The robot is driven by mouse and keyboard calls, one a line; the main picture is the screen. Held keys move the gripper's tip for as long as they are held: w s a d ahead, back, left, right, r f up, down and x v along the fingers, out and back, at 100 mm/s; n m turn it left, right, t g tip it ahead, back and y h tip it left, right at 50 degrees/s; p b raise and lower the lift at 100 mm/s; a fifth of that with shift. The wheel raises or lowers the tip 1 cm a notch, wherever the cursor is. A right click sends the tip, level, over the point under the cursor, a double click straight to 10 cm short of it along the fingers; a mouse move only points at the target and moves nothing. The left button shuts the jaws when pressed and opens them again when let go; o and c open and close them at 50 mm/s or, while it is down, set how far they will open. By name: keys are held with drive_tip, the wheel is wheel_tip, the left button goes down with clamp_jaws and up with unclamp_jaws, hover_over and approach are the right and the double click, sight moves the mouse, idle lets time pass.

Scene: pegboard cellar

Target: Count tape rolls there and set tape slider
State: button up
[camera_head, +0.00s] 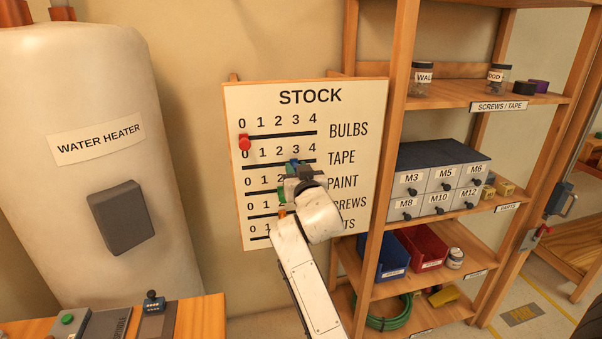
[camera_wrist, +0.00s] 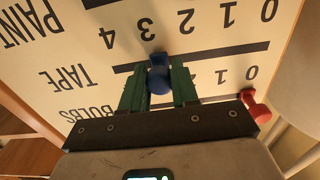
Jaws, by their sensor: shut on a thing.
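The STOCK board (camera_head: 360,100) hangs on the wall with several slider rows. The blue tape slider (camera_wrist: 158,82) sits on the TAPE track near the 3. My gripper (camera_head: 292,172) is shut on its knob. In the wrist view, the green fingers of my gripper (camera_wrist: 158,85) flank the blue knob. A black tape roll (camera_head: 523,88) and a purple tape roll (camera_head: 540,86) lie on the shelf marked SCREWS / TAPE. The red bulbs slider (camera_head: 244,142) is at 0. My arm hides parts of the lower rows.
The wooden shelf rack (camera_head: 397,120) stands close to the right of the board, with jars (camera_head: 421,80), labelled drawers (camera_head: 440,180) and bins (camera_head: 425,248). The water heater (camera_head: 85,200) stands at left. A bench (camera_head: 200,310) with controls is at lower left.

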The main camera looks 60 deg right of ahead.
sight(282, 164)
drive_tip(key=shift+w+a+b, duration=0.9)
drive_tip(key=shift+w+a, duration=0.15)
drive_tip(key=shift+w, duration=0.15)
drive_tip(key=o, duration=1.6)
drive_tip(key=shift+c, duration=0.2)
drive_tip(key=shift+s+a, duration=0.2)
drive_tip(key=v, duration=0.9)
drive_tip(key=s+a+f+n+g+y, duration=0.2)
drive_tip(key=s+a+f+n+y, duration=0.15)
drive_tip(key=a+f, duration=0.6)
drive_tip(key=s+a+f+n+g+y, duration=0.25)
drive_tip(key=a+f+y, duration=0.25)
drive_tip(key=f, duration=0.9)
drive_tip(key=s+a+f+n+g+y, duration=0.1)
drive_tip(key=s+a+f+g+y, duration=0.1)
drive_tip(key=s+a+f, duration=0.3)
drive_tip(key=s+a+f+n+g+y, duration=0.2)
drive_tip(key=s+a+f+g+y, duration=0.1)
drive_tip(key=s, duration=0.6)
drive_tip(key=a+f+g, duration=0.1)
drive_tip(key=a+f, duration=0.1)
drive_tip(key=a, duration=0.1)
drive_tip(key=shift+s+a+n, duration=0.25)
drive_tip(key=shift+s+n, duration=0.05)
